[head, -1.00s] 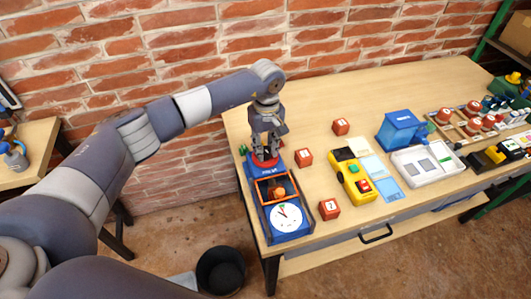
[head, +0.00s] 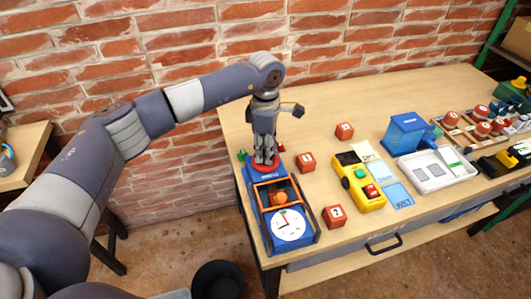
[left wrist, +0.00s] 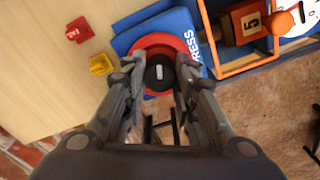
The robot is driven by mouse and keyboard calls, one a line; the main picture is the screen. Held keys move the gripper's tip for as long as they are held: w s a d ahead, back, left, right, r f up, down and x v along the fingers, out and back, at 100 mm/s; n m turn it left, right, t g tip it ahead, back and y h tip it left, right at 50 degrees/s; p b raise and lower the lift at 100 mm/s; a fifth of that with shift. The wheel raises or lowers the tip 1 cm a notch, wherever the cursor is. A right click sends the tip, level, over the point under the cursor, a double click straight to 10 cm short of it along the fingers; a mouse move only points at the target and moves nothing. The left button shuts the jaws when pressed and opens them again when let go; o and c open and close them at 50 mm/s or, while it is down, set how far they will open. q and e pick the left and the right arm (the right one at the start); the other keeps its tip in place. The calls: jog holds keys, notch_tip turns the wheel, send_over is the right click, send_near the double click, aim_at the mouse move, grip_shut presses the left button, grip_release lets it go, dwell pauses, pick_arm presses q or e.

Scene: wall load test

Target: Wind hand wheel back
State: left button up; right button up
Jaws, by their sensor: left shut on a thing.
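The blue press (head: 253,197) stands at the left end of the workbench, with a white round dial (head: 288,226) at its near end and an orange frame (head: 262,205) in its middle. The red hand wheel (head: 257,167) lies flat on its far end; its ring and dark hub also show in the left wrist view (left wrist: 160,40). My left gripper (head: 265,160) points straight down over the wheel. In the left wrist view its fingers (left wrist: 158,70) are shut on the hub, one on each side. My right gripper is not in view.
Several red numbered blocks (head: 306,162) lie right of the press. A yellow device (head: 360,183), coloured cards (head: 398,194), a blue box (head: 406,133) and a white tray (head: 434,170) are further right. A brick wall (head: 330,40) runs behind. A dark bin (head: 217,280) stands on the floor.

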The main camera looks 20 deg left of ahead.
pick_arm(q)
jog(key=n+b, duration=0.1)
jog(key=n, duration=0.3)
jog(key=shift+n, duration=0.3)
jog(key=n+b, duration=0.1)
jog(key=n, duration=0.4)
jog(key=shift+b, duration=0.35)
jog(key=n, duration=0.5)
jog(key=shift+n+b, duration=0.4)
jog(key=n, duration=0.5)
jog(key=shift+n, duration=0.3)
jog(key=o, duration=1.1)
